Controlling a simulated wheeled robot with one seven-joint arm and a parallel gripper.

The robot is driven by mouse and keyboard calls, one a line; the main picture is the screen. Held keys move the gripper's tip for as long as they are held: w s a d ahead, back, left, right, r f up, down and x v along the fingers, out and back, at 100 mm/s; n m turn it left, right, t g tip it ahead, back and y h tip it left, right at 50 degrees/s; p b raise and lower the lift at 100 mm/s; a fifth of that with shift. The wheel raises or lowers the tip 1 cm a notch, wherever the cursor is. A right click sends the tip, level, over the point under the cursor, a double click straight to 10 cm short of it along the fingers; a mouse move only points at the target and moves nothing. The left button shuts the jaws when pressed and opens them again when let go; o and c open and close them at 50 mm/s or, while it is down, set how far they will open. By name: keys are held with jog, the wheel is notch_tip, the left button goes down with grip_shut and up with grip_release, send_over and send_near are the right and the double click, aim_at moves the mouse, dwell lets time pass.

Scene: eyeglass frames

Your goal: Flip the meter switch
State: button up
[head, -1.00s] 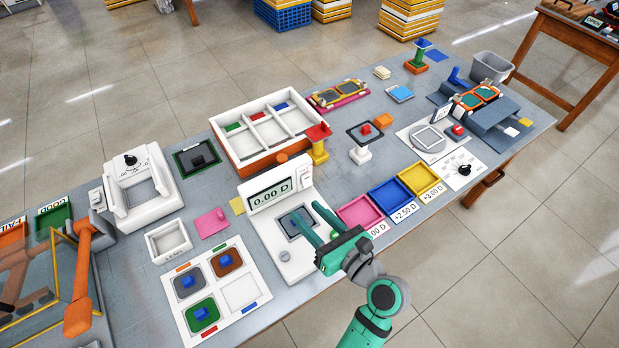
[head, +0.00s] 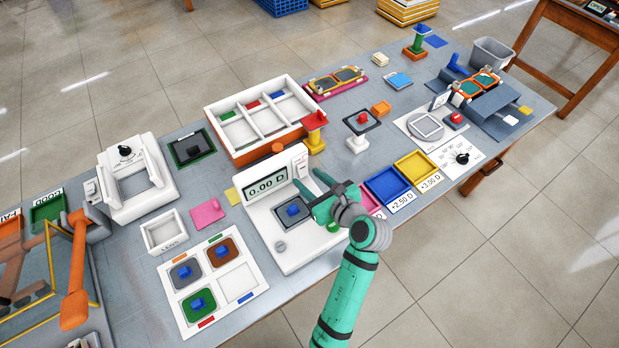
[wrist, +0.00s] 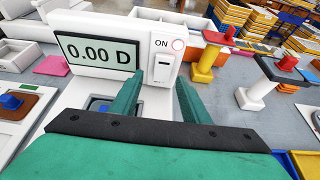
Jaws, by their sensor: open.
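The white meter (head: 286,222) stands near the middle of the table, and its display (head: 266,186) reads 0.00 D. The display also shows in the wrist view (wrist: 98,53). The meter switch (wrist: 163,68) is a white rocker on the panel right of the display, under the word ON and beside a small ring-shaped light. My gripper (head: 308,185) is open and empty, over the right side of the meter. In the wrist view its two green fingers (wrist: 158,98) stand apart, with the switch ahead between and above them. A dark pad with a blue knob (head: 293,209) sits on the meter's base.
A yellow stand with a red top (head: 315,130) and a white stand with a dark plate (head: 360,131) stand behind and to the right. Coloured trays (head: 388,185) lie right of my gripper. A white lens board (head: 212,281) lies to the left.

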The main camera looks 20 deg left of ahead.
jog(key=shift+w+a+f, duration=0.25)
jog(key=shift+w+a, duration=0.1)
jog(key=shift+w, duration=0.1)
jog(key=c, duration=1.1)
jog(key=shift+o, duration=0.2)
jog(key=shift+s+a+f, duration=0.1)
jog(key=shift+a+f, duration=0.05)
jog(key=shift+f, duration=0.05)
jog(key=shift+f+t+y, duration=0.3)
jog(key=shift+t+y, duration=0.5)
jog(key=shift+y, duration=0.2)
jog(key=o, duration=1)
jog(key=shift+o, duration=0.3)
